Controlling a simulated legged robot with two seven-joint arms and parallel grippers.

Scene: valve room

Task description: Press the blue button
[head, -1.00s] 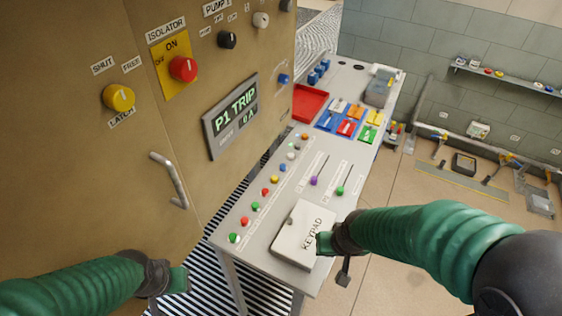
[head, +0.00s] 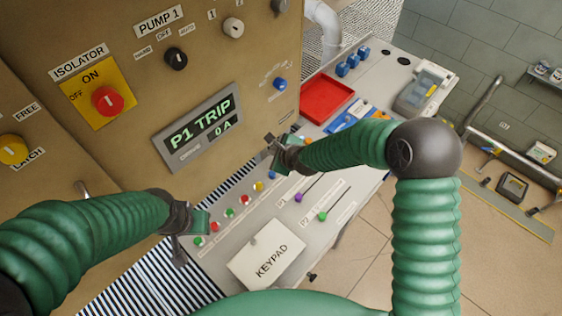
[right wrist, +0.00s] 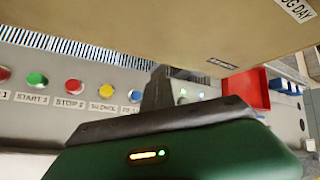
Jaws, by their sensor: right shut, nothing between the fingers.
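The blue button (right wrist: 135,96) sits in the row of coloured buttons on the sloping desk, between the yellow button (right wrist: 106,91) and the right gripper's finger in the right wrist view. In the head view the blue button (head: 271,174) shows small, just below the right gripper. My right gripper (head: 272,150) is shut and empty, close to the cabinet face and above the far part of the button row. Its dark finger (right wrist: 160,85) hides part of the row past the blue button. My left gripper (head: 188,222) is near the desk's near left end; its jaw opening is unclear.
The tan cabinet (head: 110,170) stands along the left, with a blue knob (head: 280,84) and a P1 TRIP display (head: 198,127).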

